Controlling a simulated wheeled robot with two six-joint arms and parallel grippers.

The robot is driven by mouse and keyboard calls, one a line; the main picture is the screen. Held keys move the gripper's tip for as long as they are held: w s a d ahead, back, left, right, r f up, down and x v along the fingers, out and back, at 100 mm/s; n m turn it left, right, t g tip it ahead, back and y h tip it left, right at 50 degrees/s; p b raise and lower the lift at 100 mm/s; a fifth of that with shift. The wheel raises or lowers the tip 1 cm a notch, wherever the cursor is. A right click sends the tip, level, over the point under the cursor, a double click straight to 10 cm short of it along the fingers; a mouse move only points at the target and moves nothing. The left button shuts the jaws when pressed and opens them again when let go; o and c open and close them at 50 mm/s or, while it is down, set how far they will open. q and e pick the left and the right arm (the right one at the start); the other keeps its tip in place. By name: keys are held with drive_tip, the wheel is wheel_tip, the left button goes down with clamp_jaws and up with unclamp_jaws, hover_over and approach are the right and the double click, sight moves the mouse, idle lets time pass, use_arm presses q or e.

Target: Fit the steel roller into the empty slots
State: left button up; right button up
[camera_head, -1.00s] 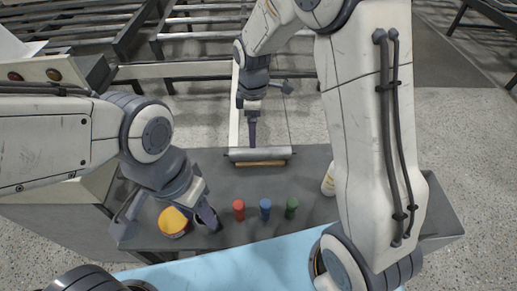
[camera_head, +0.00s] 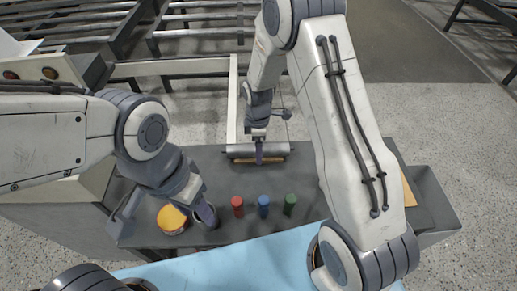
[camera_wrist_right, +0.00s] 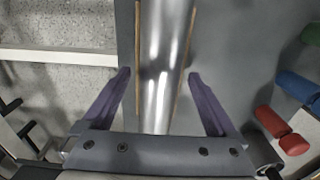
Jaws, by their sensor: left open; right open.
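The steel roller (camera_head: 237,149) lies across a wooden cradle at the far side of the grey table; it also shows in the right wrist view (camera_wrist_right: 163,50), running lengthwise between two wooden strips. My right gripper (camera_head: 259,161) points down over the roller's middle. In the right wrist view its fingers (camera_wrist_right: 158,75) are open, one on each side of the roller; I cannot tell whether they touch it. My left gripper (camera_head: 208,217) is open at the table's near left, beside a yellow-topped can.
Red (camera_head: 238,206), blue (camera_head: 263,205) and green (camera_head: 290,203) cylinders stand in a row. The yellow-topped can (camera_head: 172,219) is left of them. Roller conveyor frames (camera_head: 200,32) stand behind the table. A light blue surface (camera_head: 235,262) is in front.

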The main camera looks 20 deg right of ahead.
clamp_jaws()
idle(0.3)
